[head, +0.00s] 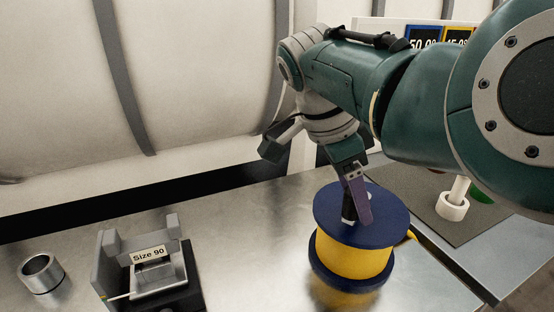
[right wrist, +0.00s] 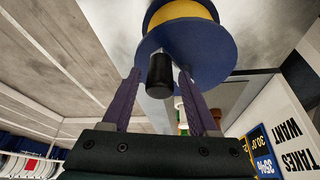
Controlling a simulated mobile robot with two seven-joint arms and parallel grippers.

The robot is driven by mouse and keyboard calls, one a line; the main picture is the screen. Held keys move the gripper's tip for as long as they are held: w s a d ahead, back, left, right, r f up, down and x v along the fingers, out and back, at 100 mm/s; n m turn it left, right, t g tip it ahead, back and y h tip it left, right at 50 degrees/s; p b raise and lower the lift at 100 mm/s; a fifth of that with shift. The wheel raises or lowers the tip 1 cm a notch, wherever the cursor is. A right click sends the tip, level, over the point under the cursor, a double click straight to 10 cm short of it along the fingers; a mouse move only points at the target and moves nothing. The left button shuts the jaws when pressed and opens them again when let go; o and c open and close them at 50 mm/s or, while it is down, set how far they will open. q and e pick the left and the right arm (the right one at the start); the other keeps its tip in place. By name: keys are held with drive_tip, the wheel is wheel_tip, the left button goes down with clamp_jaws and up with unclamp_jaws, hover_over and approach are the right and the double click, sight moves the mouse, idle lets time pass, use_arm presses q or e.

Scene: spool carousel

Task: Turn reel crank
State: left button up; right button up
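The reel (head: 352,250) stands on the metal table, with dark blue flanges and a yellow wound middle. It also shows at the top of the right wrist view (right wrist: 205,55). Its crank handle, a black knob (right wrist: 160,76), sticks out from the blue flange toward my right gripper. My right gripper (head: 355,204) points down over the top flange. In the right wrist view its two purple fingers are apart, one on each side of the knob, with a visible gap on both sides. My left gripper is in neither view.
A grey holder labelled "Size 90" (head: 110,270) stands at the front left, with a metal ring (head: 41,273) left of it. A white post with a ring base (head: 453,205) stands on a dark mat at right. Bare table lies between holder and reel.

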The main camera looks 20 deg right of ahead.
drive_tip(key=shift+o, duration=0.4)
drive_tip(key=shift+a+r, duration=0.1)
drive_tip(key=shift+a+r, duration=0.15)
drive_tip(key=shift+r, duration=0.2)
drive_tip(key=v, duration=0.9)
drive_tip(key=shift+b, duration=0.3)
